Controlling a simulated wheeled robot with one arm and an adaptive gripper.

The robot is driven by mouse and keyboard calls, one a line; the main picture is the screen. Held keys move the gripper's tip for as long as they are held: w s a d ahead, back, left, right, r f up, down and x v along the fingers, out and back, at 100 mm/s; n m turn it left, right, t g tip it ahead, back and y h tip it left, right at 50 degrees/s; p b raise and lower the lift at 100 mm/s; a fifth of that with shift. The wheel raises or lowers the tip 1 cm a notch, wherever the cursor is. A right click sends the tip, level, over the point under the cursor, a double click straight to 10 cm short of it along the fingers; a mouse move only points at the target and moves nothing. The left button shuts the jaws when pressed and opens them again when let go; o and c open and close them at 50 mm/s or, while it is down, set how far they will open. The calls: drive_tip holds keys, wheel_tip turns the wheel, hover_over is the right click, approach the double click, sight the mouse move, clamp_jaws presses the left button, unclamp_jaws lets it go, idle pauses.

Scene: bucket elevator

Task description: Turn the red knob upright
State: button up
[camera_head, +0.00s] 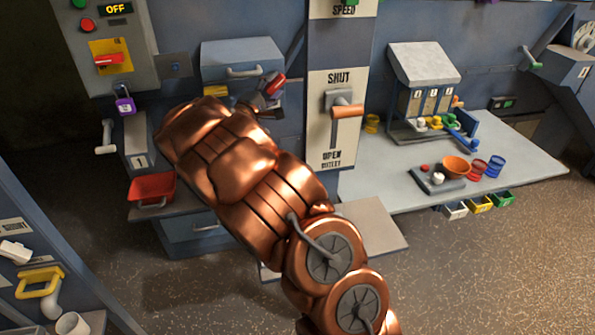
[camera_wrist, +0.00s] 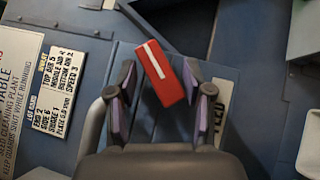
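The red knob (camera_wrist: 165,80) is a red block with a white line on its face. In the wrist view its white line leans to the left at the top, while the nearby label plates lean the other way, so it is turned off upright. In the head view the red knob (camera_head: 274,85) shows just beyond the end of my arm. My gripper (camera_wrist: 160,95) is open, with one finger on each side of the knob and a small gap at each side. In the head view my arm hides most of the gripper (camera_head: 262,101).
In the wrist view a label plate (camera_wrist: 59,90) is at the left. In the head view a grey handled box (camera_head: 240,58) sits above the knob, a lever panel (camera_head: 336,145) stands to the right, and a red bin (camera_head: 152,187) is at lower left.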

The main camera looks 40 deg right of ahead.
drive_tip(key=shift+r+m+g+y+p, duration=0.35)
drive_tip(key=shift+m+y+p, duration=0.35)
drive_tip(key=shift+p, duration=1.15)
drive_tip(key=shift+f+m+y+p, duration=0.1)
drive_tip(key=shift+m+y+p, duration=0.3)
drive_tip(key=shift+p, duration=0.75)
drive_tip(key=b+v, duration=0.4)
drive_tip(key=v, duration=0.4)
drive_tip(key=s+a+f+m+g+y, duration=0.1)
drive_tip(key=s+f+g, duration=0.1)
drive_tip(key=s, duration=0.6)
drive_tip(key=s+a+f+m+g+y+b, duration=0.1)
drive_tip(key=s+a+f+g+y, duration=0.1)
drive_tip(key=s, duration=0.6)
drive_tip(key=s+a+f+m+g+y, duration=0.1)
drive_tip(key=s+f+m+g+y, duration=0.1)
drive_tip(key=s+f, duration=0.3)
drive_tip(key=shift+s+a+f+g+b, duration=0.3)
drive_tip(key=shift+s+g, duration=0.55)
drive_tip(key=shift+s, duration=0.55)
drive_tip(key=shift+o, duration=0.4)
